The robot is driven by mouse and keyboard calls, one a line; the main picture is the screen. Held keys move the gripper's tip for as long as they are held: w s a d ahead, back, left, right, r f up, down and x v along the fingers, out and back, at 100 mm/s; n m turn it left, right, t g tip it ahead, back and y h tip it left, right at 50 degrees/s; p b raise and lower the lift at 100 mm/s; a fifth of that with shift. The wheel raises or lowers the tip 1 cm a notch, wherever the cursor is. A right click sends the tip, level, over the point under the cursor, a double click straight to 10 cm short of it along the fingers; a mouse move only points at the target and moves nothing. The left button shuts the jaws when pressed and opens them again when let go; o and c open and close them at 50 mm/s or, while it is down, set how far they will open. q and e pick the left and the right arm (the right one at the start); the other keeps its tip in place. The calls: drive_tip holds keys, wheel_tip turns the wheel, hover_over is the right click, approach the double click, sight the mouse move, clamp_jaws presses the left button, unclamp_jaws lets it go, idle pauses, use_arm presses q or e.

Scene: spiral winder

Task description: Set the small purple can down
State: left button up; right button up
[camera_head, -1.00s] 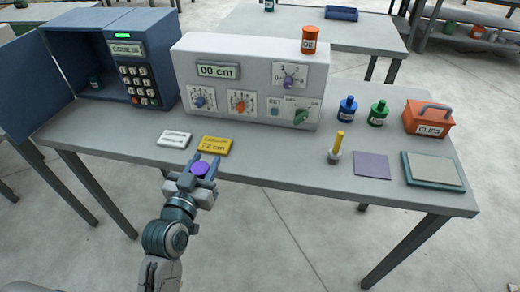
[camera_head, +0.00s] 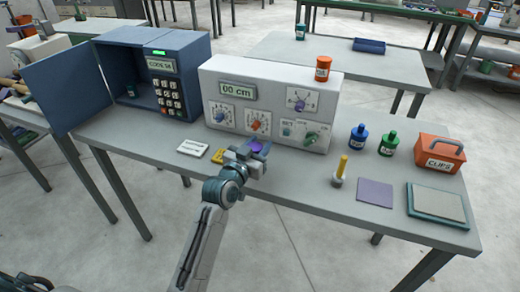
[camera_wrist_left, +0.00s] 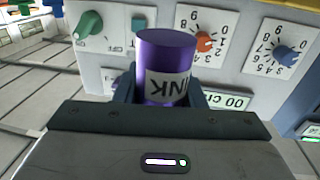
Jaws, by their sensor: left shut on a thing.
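My left gripper (camera_head: 256,151) is shut on the small purple can (camera_head: 263,146), above the grey table in front of the white winder (camera_head: 215,78). In the left wrist view the purple can (camera_wrist_left: 166,50) stands between the two fingers, with a white label reading INK upside down. The winder's dials and switch are behind it. I cannot tell whether the can's base touches the table. My right gripper is not in view.
White card (camera_head: 193,148) and yellow card (camera_head: 217,156), partly hidden, lie left of the gripper. Table between gripper and stick is clear.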

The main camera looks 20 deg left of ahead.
use_arm(q)
drive_tip(key=shift+w+f, duration=0.15)
drive_tip(key=shift+w, duration=0.65)
drive_tip(key=shift+f, duration=1.7)
drive_tip(key=shift+f, duration=0.15)
drive_tip(key=o, duration=1)
